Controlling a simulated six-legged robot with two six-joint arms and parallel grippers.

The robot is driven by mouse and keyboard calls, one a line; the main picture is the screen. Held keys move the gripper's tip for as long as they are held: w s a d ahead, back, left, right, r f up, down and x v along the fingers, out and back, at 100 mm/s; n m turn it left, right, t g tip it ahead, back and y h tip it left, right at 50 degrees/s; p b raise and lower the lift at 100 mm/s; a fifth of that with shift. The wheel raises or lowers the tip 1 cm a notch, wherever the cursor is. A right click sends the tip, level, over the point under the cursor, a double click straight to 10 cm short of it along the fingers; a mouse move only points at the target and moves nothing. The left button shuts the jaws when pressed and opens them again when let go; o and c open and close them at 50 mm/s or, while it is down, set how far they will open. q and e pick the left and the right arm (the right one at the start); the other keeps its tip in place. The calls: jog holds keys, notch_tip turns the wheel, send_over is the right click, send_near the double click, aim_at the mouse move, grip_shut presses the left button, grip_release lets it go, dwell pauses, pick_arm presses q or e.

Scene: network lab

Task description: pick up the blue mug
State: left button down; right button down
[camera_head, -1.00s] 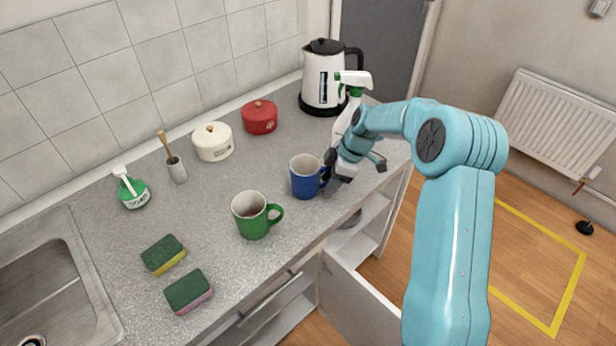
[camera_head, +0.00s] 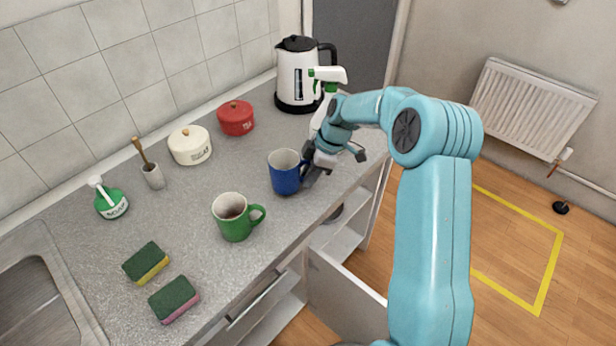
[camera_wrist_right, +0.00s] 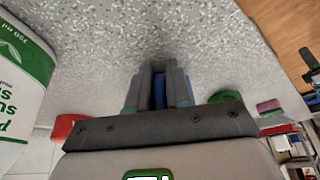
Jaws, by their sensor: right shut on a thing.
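The blue mug (camera_head: 284,178) stands upright on the grey counter near its front edge. Its handle side faces right, towards my right gripper (camera_head: 310,172). That gripper is shut on the mug at the handle side. In the right wrist view, the fingers of my right gripper (camera_wrist_right: 160,92) sit close together, with a narrow strip of the blue mug (camera_wrist_right: 159,90) between them. I cannot tell whether the mug's base is lifted at all. My left gripper is not in view.
A green mug (camera_head: 234,220) stands left of the blue one. A white spray bottle (camera_head: 320,115) stands close behind my right gripper, with a kettle (camera_head: 296,75) beyond. Pots (camera_head: 236,118) and sponges (camera_head: 174,300) are farther off. A cabinet door (camera_head: 340,295) stands open below.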

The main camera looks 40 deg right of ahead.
notch_tip(320, 180, up, 19)
jog(key=shift+f+b, duration=0.15)
jog(key=shift+b, duration=0.15)
dwell(0.6)
